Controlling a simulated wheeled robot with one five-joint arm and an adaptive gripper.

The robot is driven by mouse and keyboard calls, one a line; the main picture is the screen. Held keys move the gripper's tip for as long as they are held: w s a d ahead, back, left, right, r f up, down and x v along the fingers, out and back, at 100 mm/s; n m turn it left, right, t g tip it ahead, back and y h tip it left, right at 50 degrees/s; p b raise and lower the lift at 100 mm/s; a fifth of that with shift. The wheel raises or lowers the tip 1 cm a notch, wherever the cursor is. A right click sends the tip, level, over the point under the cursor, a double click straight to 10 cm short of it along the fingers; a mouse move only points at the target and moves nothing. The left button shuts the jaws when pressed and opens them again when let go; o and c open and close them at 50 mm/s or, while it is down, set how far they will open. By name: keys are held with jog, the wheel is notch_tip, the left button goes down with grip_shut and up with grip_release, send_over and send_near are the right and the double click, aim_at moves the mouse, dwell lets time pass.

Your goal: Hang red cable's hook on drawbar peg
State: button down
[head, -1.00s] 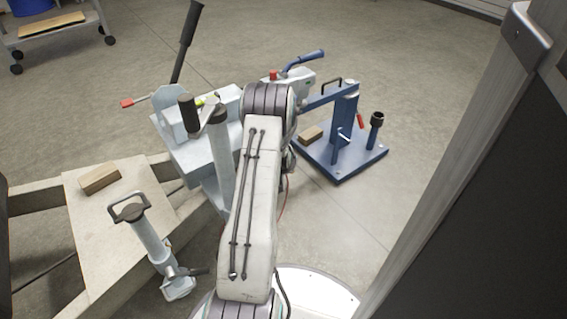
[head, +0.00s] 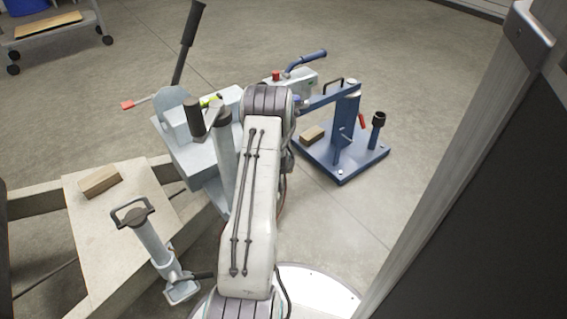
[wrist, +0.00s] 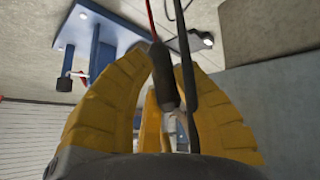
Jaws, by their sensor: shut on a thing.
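In the wrist view, my gripper (wrist: 163,60) has its yellow fingers closed around a dark sleeve on the red cable (wrist: 152,20). A dark cable with a similar sleeve runs close beside it, between the fingers. The hook cannot be made out. In the head view, my arm hides the gripper and the cable's end. The drawbar's pale coupler head (head: 200,152) is just left of my arm, with a dark lever and a red-tipped rod. I cannot pick out the peg for certain; my arm covers part of that area.
A blue stand (head: 363,158) with a wooden block is on the floor to the right. A jack (head: 155,245) and another wooden block (head: 100,181) are on the trailer frame at left. A dark panelled wall (head: 500,200) closes off the right. Open floor lies behind.

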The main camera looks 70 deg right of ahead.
dwell(0.3)
jog(key=c, duration=1)
grip_release()
jog(key=v, duration=1.2)
